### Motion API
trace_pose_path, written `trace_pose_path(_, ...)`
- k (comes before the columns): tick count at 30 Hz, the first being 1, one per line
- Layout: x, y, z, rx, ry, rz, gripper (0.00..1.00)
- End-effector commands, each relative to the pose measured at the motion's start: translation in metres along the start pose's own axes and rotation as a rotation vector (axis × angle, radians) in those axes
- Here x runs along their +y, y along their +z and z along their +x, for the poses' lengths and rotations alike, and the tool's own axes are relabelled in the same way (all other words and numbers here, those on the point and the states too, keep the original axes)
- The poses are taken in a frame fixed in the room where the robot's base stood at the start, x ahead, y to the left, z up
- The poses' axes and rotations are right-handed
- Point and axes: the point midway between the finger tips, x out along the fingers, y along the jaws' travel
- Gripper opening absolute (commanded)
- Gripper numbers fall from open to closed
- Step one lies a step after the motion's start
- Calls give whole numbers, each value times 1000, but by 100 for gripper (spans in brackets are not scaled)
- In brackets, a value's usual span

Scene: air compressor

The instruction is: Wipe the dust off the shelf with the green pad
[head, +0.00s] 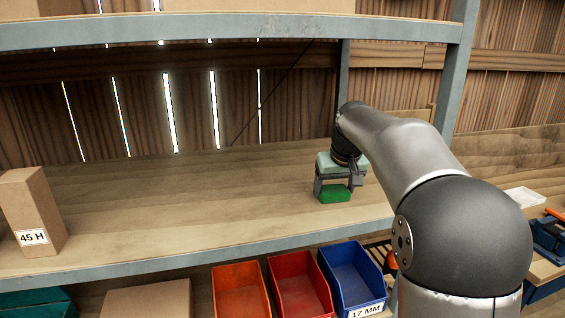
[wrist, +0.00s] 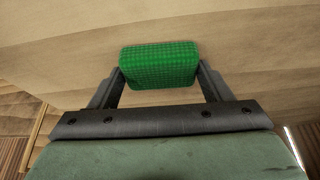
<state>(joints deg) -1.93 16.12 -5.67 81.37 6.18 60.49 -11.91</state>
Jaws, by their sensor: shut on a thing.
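The green pad (head: 336,194) is between the fingers of my gripper (head: 334,190), low over the right part of the wooden shelf (head: 200,190). In the wrist view the green pad (wrist: 159,66) is gripped between both fingertips of my gripper (wrist: 158,75), with the shelf surface (wrist: 255,50) behind it. I cannot tell whether the pad touches the shelf. The shelf board shows darker, uneven patches; I cannot tell dust from wood grain.
A cardboard box (head: 32,212) marked 45 H stands at the shelf's left end. A metal post (head: 458,70) rises at the right. Below the front edge are an orange bin (head: 240,290), a red bin (head: 298,285) and a blue bin (head: 350,275). The shelf's middle is clear.

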Motion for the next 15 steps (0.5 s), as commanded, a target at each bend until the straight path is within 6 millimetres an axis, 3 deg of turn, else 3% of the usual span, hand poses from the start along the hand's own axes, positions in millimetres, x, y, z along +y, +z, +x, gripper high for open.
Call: trace_pose_path(15,2,45,-16,-2,-1,-5,50)
